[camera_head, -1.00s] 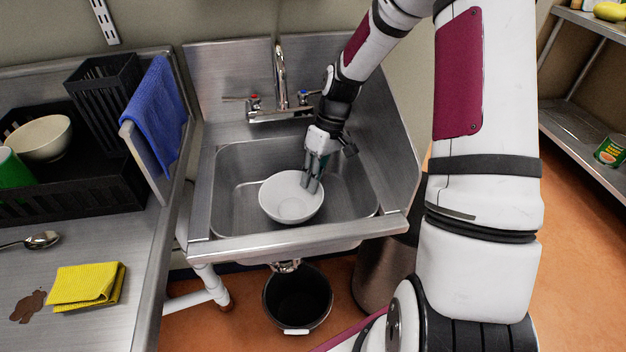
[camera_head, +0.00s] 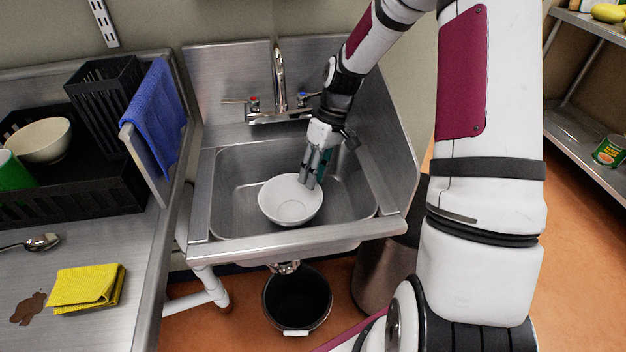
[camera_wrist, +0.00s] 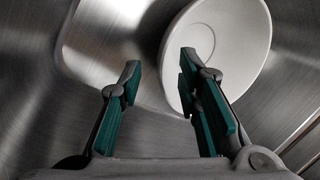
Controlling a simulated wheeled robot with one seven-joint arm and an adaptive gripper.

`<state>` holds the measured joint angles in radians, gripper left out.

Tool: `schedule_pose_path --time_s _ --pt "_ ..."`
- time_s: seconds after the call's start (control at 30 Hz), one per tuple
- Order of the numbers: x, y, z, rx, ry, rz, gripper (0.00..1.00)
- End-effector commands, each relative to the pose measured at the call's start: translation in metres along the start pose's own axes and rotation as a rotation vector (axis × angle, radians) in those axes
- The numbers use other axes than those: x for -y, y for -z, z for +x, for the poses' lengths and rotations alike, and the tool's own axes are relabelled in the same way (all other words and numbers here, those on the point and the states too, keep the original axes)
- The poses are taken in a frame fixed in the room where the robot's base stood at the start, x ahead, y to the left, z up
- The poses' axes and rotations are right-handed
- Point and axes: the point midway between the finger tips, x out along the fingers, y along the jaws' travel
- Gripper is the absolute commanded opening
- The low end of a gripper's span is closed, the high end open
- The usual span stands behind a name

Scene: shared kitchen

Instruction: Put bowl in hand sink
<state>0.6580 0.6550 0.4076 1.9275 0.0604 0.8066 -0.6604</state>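The white bowl (camera_head: 287,207) is inside the steel hand sink (camera_head: 235,165), near the front of the basin, with its opening up. My gripper (camera_head: 310,184) points down at the bowl's back right rim. In the wrist view the bowl (camera_wrist: 228,42) lies beyond the fingertips, at upper right. My gripper (camera_wrist: 160,78) is open there, with a clear gap between its teal-padded fingers. The right finger overlaps the bowl in the picture, and the left finger is outside its rim. The bowl's underside is hidden.
A faucet (camera_head: 280,78) stands behind the basin. The left counter holds a black dish rack (camera_head: 85,205) with a cream bowl (camera_head: 42,140), a blue towel (camera_head: 155,112), a yellow cloth (camera_head: 87,287) and a spoon (camera_head: 40,242). A black bin (camera_head: 297,300) is below.

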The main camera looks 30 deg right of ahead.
Motion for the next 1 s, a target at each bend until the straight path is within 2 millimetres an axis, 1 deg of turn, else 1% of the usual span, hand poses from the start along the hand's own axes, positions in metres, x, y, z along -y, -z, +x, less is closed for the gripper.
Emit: schedule_pose_path --time_s 0.03,0.3,0.4,0.5,0.57,0.67,0.77,0.87,0.9,1.0 --pt "-0.001 0.001 -0.013 -0.005 -0.005 0.000 0.31" --pt "0.000 0.001 -0.067 -0.004 -0.003 0.001 0.31" --pt "0.000 0.001 -0.081 -0.004 -0.003 0.001 0.31" --pt "0.000 0.000 -0.091 -0.002 -0.001 0.001 0.31" --pt "0.000 0.000 -0.095 -0.002 -0.002 0.000 0.31" --pt "0.005 -0.001 -0.102 0.003 -0.013 0.001 0.31" --pt "0.021 -0.007 -0.113 0.015 -0.046 0.006 0.31" --pt "0.049 -0.019 -0.130 0.030 -0.107 0.021 0.31" --pt "0.062 -0.026 -0.138 0.034 -0.135 0.031 0.31" --pt "0.093 -0.047 -0.156 0.035 -0.201 0.059 0.31"
